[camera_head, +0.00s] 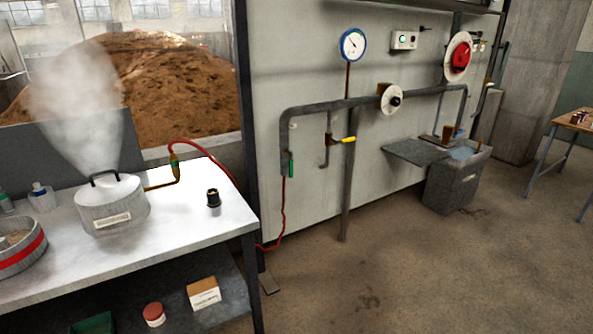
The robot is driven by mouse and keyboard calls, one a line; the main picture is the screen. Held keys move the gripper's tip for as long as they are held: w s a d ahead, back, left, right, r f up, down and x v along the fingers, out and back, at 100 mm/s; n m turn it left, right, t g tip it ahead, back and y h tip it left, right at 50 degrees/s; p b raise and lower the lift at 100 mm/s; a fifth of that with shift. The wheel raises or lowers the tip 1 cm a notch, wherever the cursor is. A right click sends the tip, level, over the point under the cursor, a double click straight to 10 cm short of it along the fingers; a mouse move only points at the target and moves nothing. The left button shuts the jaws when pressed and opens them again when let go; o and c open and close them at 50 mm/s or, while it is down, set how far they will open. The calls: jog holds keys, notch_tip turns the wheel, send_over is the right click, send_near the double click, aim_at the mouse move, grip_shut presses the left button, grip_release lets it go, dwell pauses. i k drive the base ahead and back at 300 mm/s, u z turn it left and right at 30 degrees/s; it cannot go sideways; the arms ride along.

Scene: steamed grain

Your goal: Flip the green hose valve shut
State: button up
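A small green valve handle (291,163) is at the lower end of the grey pipe's left drop on the wall panel. It hangs upright, in line with the pipe. Another stretch of red hose arches over the table to a brass fitting (174,167) with a small greenish part, beside the steaming pot (112,205). Whether the green handle's position is open or shut I cannot tell. My gripper is not in view.
A yellow-handled tap (348,139), a white wheel (391,99), a gauge (352,45) and a red button (460,57) are on the wall. The white-topped table (185,228) bears a black cylinder (213,197). A grey bin (454,185) stands right. The floor (400,270) before the panel is clear.

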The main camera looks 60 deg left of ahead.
aim_at(290, 161)
jog(key=u, duration=0.45)
jog(key=k, duration=1)
jog(key=u, duration=0.8)
jog(key=i, duration=0.65)
jog(key=u, duration=0.85)
jog(key=i, duration=2.15)
jog(key=z, duration=0.15)
